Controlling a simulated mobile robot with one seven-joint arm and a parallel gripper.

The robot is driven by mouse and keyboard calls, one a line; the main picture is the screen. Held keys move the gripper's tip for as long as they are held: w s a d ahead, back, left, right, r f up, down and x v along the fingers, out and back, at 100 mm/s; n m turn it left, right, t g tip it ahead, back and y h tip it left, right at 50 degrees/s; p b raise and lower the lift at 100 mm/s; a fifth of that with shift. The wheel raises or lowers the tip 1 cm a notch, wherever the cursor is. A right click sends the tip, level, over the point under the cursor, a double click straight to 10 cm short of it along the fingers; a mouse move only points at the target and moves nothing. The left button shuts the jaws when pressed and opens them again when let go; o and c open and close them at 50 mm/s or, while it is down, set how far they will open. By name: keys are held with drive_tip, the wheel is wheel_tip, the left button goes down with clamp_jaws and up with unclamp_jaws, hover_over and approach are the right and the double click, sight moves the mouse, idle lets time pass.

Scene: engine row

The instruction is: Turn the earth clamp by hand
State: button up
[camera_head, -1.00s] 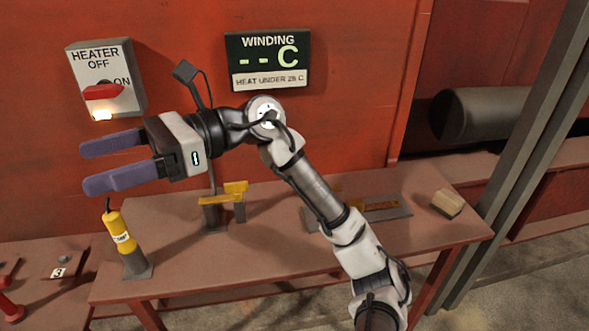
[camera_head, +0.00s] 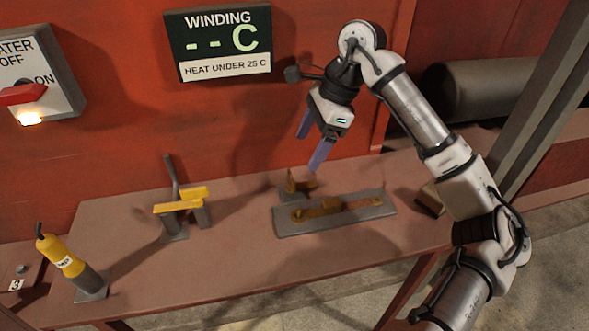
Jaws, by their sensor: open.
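A brass-coloured clamp-like piece (camera_head: 298,184), which may be the earth clamp, stands on the bench at the back edge of a flat grey plate. A brass bar with a raised middle (camera_head: 335,207) lies along that grey plate (camera_head: 375,210). My gripper (camera_head: 308,153) is open and empty, pointing down. In the picture its purple fingers are just above the brass piece, with no clear contact. I cannot tell the exact gap in depth. No view shows the piece from close by.
The red bench (camera_head: 235,245) also holds a yellow-topped stand (camera_head: 182,203), a yellow and grey hand tool (camera_head: 65,262) and a tan block (camera_head: 430,198), partly behind my arm. The winding display (camera_head: 217,42) and heater switch (camera_head: 35,80) are on the wall. A grey post rises at right.

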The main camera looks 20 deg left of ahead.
sight(291, 177)
drive_tip(key=p+x, duration=0.1)
drive_tip(key=x, duration=0.7)
drive_tip(key=shift+s+a+f, duration=0.1)
drive_tip(key=shift+a+f, duration=0.1)
drive_tip(key=shift+f, duration=0.15)
drive_tip(key=c, duration=1)
